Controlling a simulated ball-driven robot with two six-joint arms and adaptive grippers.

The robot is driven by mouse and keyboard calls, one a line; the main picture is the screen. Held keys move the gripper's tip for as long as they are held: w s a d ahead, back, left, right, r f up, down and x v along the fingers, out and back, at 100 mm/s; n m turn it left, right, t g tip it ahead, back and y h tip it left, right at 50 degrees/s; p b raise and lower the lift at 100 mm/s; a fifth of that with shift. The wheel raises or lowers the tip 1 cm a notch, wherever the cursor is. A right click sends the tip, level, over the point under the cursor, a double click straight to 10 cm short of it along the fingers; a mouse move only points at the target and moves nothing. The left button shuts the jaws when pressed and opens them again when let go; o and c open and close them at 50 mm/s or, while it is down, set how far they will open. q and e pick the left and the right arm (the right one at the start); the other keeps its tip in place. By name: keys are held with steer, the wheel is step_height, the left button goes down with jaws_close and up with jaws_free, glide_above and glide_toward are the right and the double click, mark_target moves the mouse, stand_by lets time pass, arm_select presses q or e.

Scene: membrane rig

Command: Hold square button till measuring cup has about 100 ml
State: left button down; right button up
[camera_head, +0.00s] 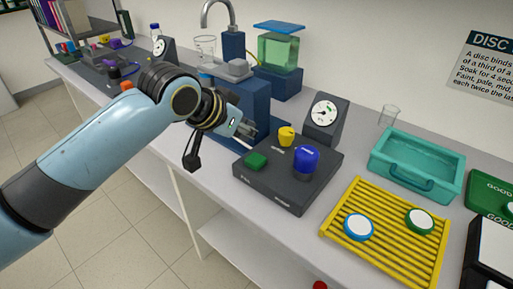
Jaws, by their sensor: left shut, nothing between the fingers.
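A green, square-looking button (256,160) sits at the left of a dark control box (270,184). My left gripper (250,133) is shut and empty, above and slightly left of the green button and apart from it, in front of a blue block (254,98). A clear glass vessel (205,46) stands behind my left wrist; a smaller clear one (388,116) stands behind the teal tray. I cannot tell which is the measuring cup, and no marks or liquid level can be read. My right gripper is not in view.
The control box also has a yellow knob (286,136) and a blue cylinder (305,160); a gauge (325,115) stands behind. A tank of green liquid (278,52) is at the back. The teal tray (408,184) and yellow rack (375,264) with two round discs are at the right.

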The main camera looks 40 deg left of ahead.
mark_target(259, 158)
arm_select(q)
steer(key=x, duration=0.4)
step_height(259, 158, down, 3)
steer(key=shift+w+f+p, duration=0.2)
steer(key=shift+f+p, duration=0.05)
steer(key=shift+p, duration=0.1)
steer(key=shift+f, duration=0.5)
steer(key=shift+f, duration=0.85)
steer(key=shift+s+f, duration=0.25)
steer(key=shift+f, duration=0.25)
steer(key=shift+w+r, duration=0.1)
steer(key=shift+r, duration=0.1)
stand_by(5.0)
